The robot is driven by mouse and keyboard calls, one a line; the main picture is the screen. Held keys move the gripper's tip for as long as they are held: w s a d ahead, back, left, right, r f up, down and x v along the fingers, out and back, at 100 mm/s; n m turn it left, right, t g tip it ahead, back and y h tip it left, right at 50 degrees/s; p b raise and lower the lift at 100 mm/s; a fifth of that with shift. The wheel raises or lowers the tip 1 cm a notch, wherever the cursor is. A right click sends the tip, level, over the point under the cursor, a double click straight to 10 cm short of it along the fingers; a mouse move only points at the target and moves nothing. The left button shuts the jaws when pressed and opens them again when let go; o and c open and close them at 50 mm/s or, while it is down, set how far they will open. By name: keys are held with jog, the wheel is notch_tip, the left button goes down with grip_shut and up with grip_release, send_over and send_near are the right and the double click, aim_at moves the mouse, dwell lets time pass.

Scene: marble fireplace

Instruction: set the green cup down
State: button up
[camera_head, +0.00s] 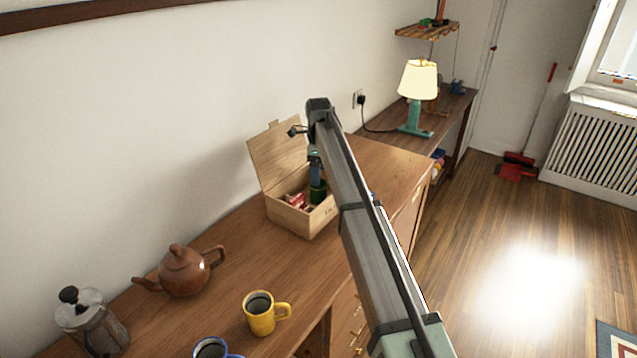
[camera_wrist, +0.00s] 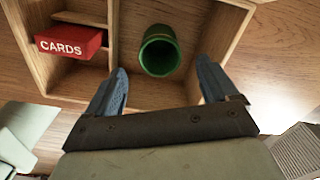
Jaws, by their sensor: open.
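A green cup (camera_wrist: 160,52) is in a compartment of an open wooden box in the wrist view, with its open mouth toward the camera. It also shows as a dark green shape (camera_head: 318,193) inside the box in the head view, partly hidden by my gripper. The wooden box (camera_head: 296,222) stands on the dresser with its lid up. My gripper (camera_wrist: 160,88) is open above the box. Its two blue fingers are apart, on either side of and below the cup in the picture. I see no finger touching the cup.
A red cards box (camera_wrist: 68,43) sits in a neighbouring compartment. A brown teapot (camera_head: 184,272), a yellow mug (camera_head: 261,315), a blue mug (camera_head: 212,349) and a glass press (camera_head: 95,325) stand nearer on the dresser. A lamp (camera_head: 416,85) stands beyond the box.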

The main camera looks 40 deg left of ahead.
jog(key=shift+r, duration=2.2)
jog(key=shift+c, duration=0.5)
